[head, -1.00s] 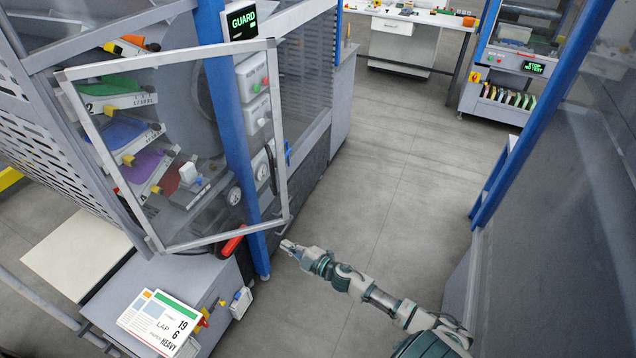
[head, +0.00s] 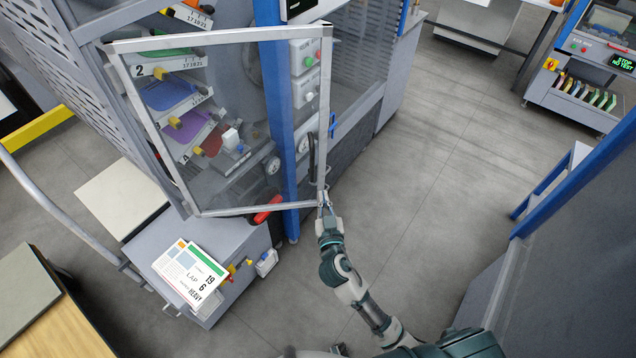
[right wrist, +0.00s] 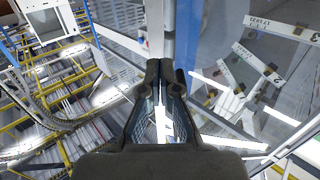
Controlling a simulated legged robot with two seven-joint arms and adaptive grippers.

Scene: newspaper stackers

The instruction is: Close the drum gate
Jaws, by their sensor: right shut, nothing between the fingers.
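The drum gate (head: 220,38) is a clear panel in a grey metal frame. In the head view it stands swung out in front of the press, with coloured ink trays visible through it. A dark upright handle (head: 311,155) is near its right edge. My right gripper (head: 325,200) is shut and empty at the gate's lower right corner; I cannot tell whether it touches the frame. In the right wrist view its fingers (right wrist: 166,85) are together, with a pale upright frame bar (right wrist: 156,30) just beyond.
A blue post (head: 280,110) stands behind the gate. A red handle (head: 266,210) lies just below the gate. A grey cabinet (head: 225,300) with printed sheets (head: 188,275) stands below left. The floor (head: 430,150) to the right is open.

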